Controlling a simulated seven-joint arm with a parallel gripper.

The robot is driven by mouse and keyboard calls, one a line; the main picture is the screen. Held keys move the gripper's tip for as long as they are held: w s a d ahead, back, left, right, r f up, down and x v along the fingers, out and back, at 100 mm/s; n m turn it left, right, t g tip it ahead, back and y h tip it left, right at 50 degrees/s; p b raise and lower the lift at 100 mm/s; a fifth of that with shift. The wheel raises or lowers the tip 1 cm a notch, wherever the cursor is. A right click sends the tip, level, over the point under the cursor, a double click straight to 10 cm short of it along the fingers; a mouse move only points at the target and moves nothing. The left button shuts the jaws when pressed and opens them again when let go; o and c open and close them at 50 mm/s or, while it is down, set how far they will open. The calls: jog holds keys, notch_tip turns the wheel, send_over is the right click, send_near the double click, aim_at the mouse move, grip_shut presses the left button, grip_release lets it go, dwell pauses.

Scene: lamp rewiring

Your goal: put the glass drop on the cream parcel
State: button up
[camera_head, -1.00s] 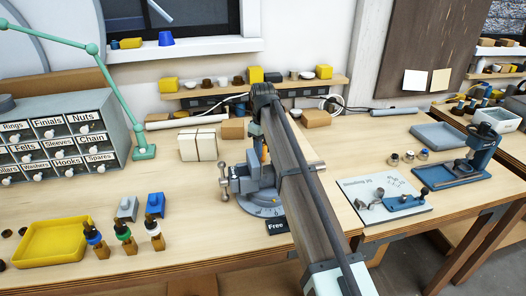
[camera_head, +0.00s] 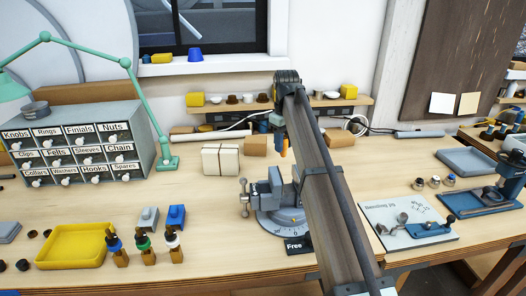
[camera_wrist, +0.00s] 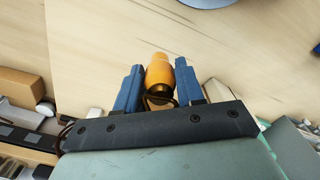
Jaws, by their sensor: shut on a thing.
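My gripper (camera_wrist: 158,82) is shut on an orange glass drop (camera_wrist: 159,70) with a dark metal cap and a dark cord loop at its base. In the head view, the drop (camera_head: 283,150) hangs below my gripper (camera_head: 281,142), clear of the vise. The cream parcel (camera_head: 212,162), a pale block tied with dark string, lies on the bench to the left of my gripper. Nothing shows on top of it.
A grey vise (camera_head: 272,205) stands in front of my gripper. A cardboard box (camera_head: 256,145) sits just right of the parcel. The drawer cabinet (camera_head: 75,150) and green lamp (camera_head: 168,161) stand left. Dropper bottles (camera_head: 145,245) and a yellow tray (camera_head: 72,262) are near the front.

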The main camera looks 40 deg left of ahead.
jog(key=s+a+r+n, duration=0.2)
jog(key=s+a+r, duration=0.3)
jog(key=s+a, duration=0.5)
notch_tip(320, 180, up, 5)
jog(key=m, duration=0.4)
send_over(220, 148)
jog(key=shift+f, duration=4.7)
jog(key=shift+f, duration=0.1)
jog(key=o, duration=1)
